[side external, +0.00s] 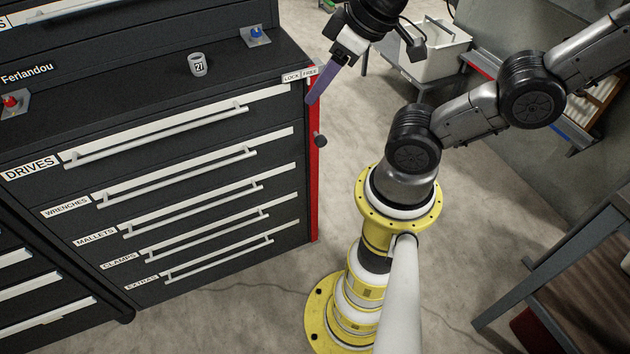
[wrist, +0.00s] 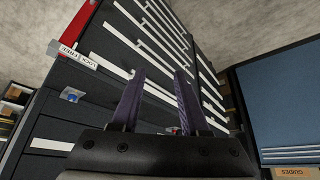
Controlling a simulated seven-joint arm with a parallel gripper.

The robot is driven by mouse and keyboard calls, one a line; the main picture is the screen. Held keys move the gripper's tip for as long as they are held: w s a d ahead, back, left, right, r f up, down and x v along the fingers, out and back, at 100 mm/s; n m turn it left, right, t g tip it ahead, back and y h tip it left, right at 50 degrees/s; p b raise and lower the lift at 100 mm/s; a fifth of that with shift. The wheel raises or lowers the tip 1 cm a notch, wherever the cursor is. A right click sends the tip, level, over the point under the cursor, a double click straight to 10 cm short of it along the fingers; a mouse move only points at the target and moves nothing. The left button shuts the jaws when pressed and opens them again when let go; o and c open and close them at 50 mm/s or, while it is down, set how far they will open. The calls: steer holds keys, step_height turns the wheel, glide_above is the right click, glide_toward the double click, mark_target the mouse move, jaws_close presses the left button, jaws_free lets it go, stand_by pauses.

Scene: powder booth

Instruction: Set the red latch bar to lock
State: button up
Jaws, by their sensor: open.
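The red latch bar (side external: 315,195) runs down the right front edge of the dark drawer cabinet (side external: 130,110), with a dark round knob (side external: 320,141) on it. A LOCK/FREE label (side external: 299,75) is at its top, and the bar stands on the FREE side. In the wrist view the bar (wrist: 78,30) is at upper left beside the label (wrist: 78,57). My gripper (side external: 311,102) has purple fingers. In the side view they overlap the bar's upper part, above the knob; contact cannot be told. In the wrist view my gripper (wrist: 160,73) is open and empty, with drawer fronts beyond.
A red button (side external: 12,102) is at the left. Drawer handles (side external: 160,130) stick out in front. Bare floor (side external: 260,300) lies right of the cabinet.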

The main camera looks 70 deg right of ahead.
steer(key=shift+o, duration=0.2)
steer(key=shift+o, duration=2)
steer(key=shift+w+d+f+g, duration=0.1)
steer(key=shift+w+f+g, duration=0.05)
steer(key=shift+w+g, duration=0.15)
steer(key=w+d+f+m+g+h, duration=0.45)
steer(key=w+f+g+h, duration=0.25)
steer(key=w+f+g, duration=0.55)
steer(key=s+d+f+h, duration=0.25)
steer(key=f+h, duration=0.35)
steer(key=f, duration=0.5)
steer(key=s+d+f+h, duration=0.1)
steer(key=d+f+h, duration=0.2)
steer(key=f+h, duration=0.55)
steer(key=s+d+y, duration=0.3)
steer(key=s+d, duration=0.1)
steer(key=d, duration=0.8)
steer(key=shift+s+f+n, duration=0.2)
steer(key=shift+n, duration=0.25)
